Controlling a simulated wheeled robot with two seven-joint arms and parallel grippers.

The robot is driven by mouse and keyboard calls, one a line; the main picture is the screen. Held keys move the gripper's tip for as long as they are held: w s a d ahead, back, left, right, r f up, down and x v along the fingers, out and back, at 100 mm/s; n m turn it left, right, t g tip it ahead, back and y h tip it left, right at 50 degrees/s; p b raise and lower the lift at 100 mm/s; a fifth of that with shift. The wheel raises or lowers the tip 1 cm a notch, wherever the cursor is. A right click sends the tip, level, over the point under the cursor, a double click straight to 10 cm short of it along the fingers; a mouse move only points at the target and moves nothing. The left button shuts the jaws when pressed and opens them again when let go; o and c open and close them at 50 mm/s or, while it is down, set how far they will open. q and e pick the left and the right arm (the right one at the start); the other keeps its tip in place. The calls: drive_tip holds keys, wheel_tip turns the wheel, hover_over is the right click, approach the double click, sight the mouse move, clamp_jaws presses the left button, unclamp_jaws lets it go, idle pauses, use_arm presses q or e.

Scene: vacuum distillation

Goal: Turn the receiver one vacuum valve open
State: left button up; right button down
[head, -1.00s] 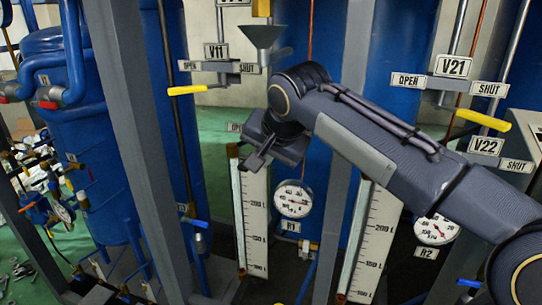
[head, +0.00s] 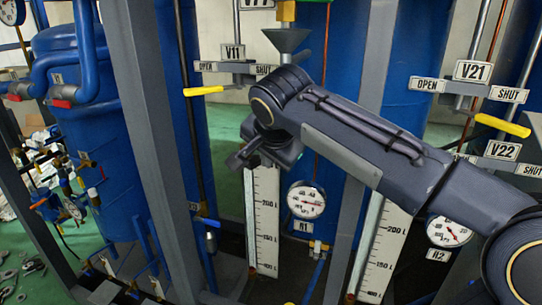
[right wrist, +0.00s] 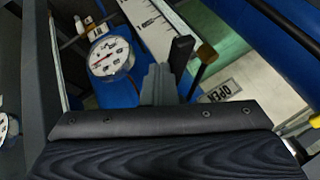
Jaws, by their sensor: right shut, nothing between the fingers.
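The V11 valve sign (head: 233,52) stands on receiver one's column, with an OPEN plate on its left and a SHUT plate on its right. Its yellow lever (head: 203,91) points left, below OPEN. My right gripper (head: 238,160) is shut and empty, below and slightly right of that lever and apart from it. My gripper and forearm hide whatever lies behind them. My left gripper is not in view.
The R1 gauge (head: 306,200) and a level scale (head: 264,220) are below my gripper. A grey upright post (head: 150,150) stands to its left. On the right are V21 (head: 473,71) with a yellow lever (head: 503,125) and V22 (head: 502,150).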

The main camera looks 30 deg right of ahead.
sight(254, 158)
drive_tip(key=shift+w+a, duration=0.4)
drive_tip(key=shift+w, duration=0.3)
drive_tip(key=shift+w+a, duration=0.35)
drive_tip(key=shift+w, duration=0.35)
drive_tip(key=shift+a+r, duration=0.1)
drive_tip(key=shift+r, duration=0.1)
drive_tip(key=s+a+b, duration=0.3)
drive_tip(key=s+a, duration=0.1)
drive_tip(key=s, duration=0.8)
drive_tip(key=s+f+n+y, duration=0.2)
drive_tip(key=s+f+n, duration=0.2)
drive_tip(key=f, duration=0.4)
drive_tip(key=s+a+f+n+g+y, duration=0.1)
drive_tip(key=s+f+n+y, duration=0.1)
drive_tip(key=f, duration=0.6)
drive_tip(key=s+f+n+y, duration=0.2)
drive_tip(key=s+f+n, duration=0.3)
drive_tip(key=f, duration=0.4)
drive_tip(key=shift+s+a+n, duration=0.3)
drive_tip(key=shift+s+a, duration=0.1)
drive_tip(key=shift+s, duration=0.45)
